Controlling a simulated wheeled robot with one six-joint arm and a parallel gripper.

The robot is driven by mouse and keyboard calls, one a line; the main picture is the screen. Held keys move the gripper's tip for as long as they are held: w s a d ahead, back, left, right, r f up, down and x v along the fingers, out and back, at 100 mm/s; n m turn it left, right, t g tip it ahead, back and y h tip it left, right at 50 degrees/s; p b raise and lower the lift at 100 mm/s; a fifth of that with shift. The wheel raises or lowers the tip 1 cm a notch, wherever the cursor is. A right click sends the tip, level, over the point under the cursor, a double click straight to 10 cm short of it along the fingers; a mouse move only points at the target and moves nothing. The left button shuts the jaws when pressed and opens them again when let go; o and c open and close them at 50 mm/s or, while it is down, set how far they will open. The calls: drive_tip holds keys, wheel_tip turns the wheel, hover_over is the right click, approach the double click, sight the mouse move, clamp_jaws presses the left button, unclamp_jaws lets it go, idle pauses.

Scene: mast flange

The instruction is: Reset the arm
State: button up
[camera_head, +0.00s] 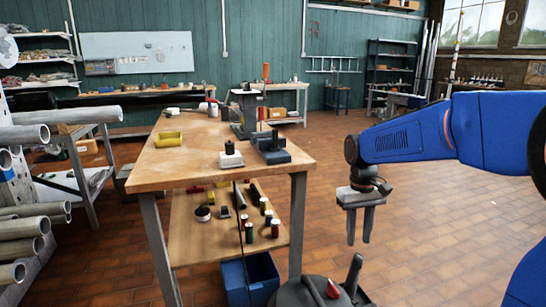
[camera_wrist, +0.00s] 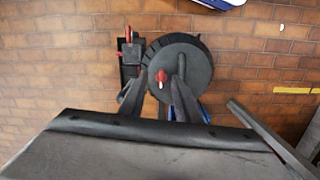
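My blue arm reaches in from the right side of the head view. My gripper (camera_head: 359,241) hangs from its end, pointing down over open floor, to the right of the workbench. Its two dark fingers stand apart with nothing between them. The wrist view also shows my gripper (camera_wrist: 157,82), with a clear gap between the fingers and the tiled floor below. No object touches the fingers.
A wooden workbench (camera_head: 205,178) stands left of my gripper, with tools on top, small parts on its lower shelf (camera_head: 180,235) and a blue bin (camera_head: 250,280) below. Metal pipes (camera_head: 25,228) are racked at far left. The tiled floor (camera_head: 440,235) at right is clear.

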drive_tip(key=s+d+m+t, duration=0.1)
drive_tip(key=s+d+t, duration=0.1)
drive_tip(key=s, duration=1.1)
drive_tip(key=s+d+m+t, duration=0.1)
drive_tip(key=s+d+t, duration=0.1)
drive_tip(key=s, duration=1.1)
drive_tip(key=shift+d+t+y, duration=0.15)
drive_tip(key=shift+t+y, duration=0.15)
drive_tip(key=shift+t, duration=0.6)
drive_tip(key=shift+s+f, duration=0.1)
